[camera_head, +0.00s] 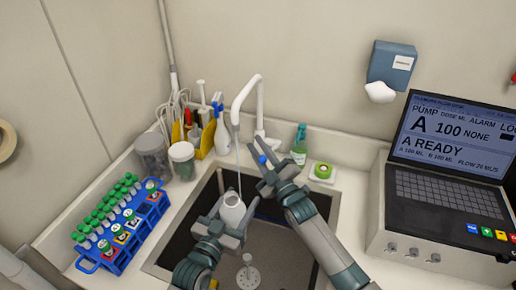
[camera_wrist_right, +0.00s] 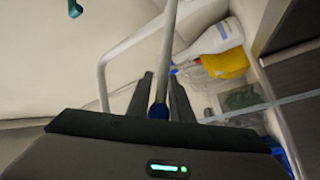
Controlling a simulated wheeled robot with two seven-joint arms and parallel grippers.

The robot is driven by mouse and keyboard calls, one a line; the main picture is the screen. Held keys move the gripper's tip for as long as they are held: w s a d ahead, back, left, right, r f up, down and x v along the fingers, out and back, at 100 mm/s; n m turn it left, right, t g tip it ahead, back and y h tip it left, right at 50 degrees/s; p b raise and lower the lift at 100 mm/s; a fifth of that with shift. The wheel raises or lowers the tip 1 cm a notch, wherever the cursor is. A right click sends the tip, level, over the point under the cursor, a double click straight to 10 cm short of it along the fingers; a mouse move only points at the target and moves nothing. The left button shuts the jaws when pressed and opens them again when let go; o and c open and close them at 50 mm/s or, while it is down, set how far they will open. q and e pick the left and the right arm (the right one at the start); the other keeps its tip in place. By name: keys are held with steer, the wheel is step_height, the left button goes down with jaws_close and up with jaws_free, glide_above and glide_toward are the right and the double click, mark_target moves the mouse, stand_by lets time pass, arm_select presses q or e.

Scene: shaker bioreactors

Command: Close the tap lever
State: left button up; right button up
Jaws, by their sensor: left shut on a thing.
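The white tap (camera_head: 256,92) arches over the sink, and a thin stream runs from its spout down to a white bottle (camera_head: 232,211). My left gripper (camera_head: 228,222) is shut on this bottle and holds it upright under the spout. My right gripper (camera_head: 263,166) is at the tap's base with its fingers apart. The blue tip of the tap lever (camera_head: 262,159) shows between these fingers. In the right wrist view the lever (camera_wrist_right: 160,108) also lies between the two dark fingers; contact cannot be told.
The sink (camera_head: 270,245) lies below both grippers. A blue tube rack (camera_head: 122,240), two jars and a yellow holder (camera_head: 205,140) stand left of it. A green bottle (camera_head: 299,147) and a green-topped item (camera_head: 322,171) stand close right of my right gripper. A pump console (camera_head: 440,165) is farther right.

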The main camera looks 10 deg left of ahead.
jaws_close()
steer(key=r+p, duration=0.1)
steer(key=w+r+m+h+p, duration=0.1)
steer(key=shift+w+d+m+g+p, duration=0.15)
steer(key=shift+w+m+g+p, duration=0.15)
steer(key=shift+g, duration=0.1)
steer(key=shift+o, duration=2.4)
jaws_free()
steer(key=shift+r, duration=0.1)
steer(key=shift+s, duration=0.1)
